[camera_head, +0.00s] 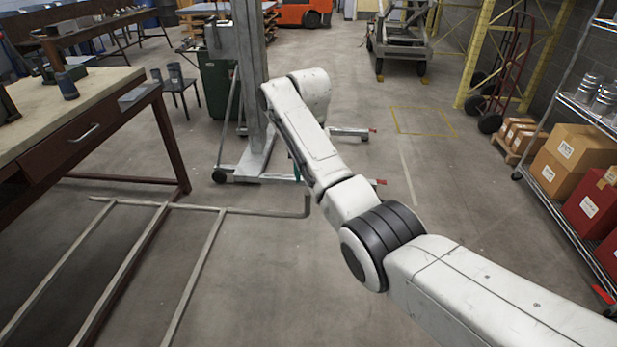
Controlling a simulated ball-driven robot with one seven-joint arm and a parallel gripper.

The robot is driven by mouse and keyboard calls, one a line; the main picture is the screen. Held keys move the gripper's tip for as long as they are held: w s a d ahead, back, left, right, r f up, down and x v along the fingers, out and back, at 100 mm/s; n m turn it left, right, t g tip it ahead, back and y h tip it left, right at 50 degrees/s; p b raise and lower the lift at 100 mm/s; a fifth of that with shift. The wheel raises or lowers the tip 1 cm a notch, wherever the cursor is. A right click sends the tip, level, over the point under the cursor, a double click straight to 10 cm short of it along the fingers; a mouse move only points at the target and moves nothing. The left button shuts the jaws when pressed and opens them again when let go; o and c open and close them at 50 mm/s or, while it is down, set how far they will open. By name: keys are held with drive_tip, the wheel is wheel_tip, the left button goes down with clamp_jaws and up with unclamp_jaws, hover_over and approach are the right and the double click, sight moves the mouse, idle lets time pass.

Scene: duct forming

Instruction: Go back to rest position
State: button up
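My arm reaches from the lower right corner up to the middle of the view, bent at a joint with dark rings. Its far links rise toward the upper middle, in front of a grey metal column. No gripper fingers can be made out. The end of my arm seems hidden behind its own links, so I cannot see whether anything is held. No rest position is marked in view.
A workbench (80,112) with a drawer stands at left. A metal pipe frame (127,268) lies on the floor at lower left. The wheeled lift (258,158) stands behind my arm. Shelving (563,219) with boxes lines the right. Floor is clear right of my arm.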

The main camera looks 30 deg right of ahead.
idle(0.4)
drive_tip(key=s+a+f+n, duration=0.1)
drive_tip(key=s+a+f, duration=0.2)
drive_tip(key=s+f, duration=0.65)
drive_tip(key=s+a+f+n, duration=0.2)
drive_tip(key=s+a+f, duration=0.1)
drive_tip(key=s+f, duration=0.7)
drive_tip(key=s+d+f+n+t, duration=0.1)
drive_tip(key=s, duration=2.4)
drive_tip(key=shift+s+d, duration=0.15)
drive_tip(key=shift+s, duration=0.15)
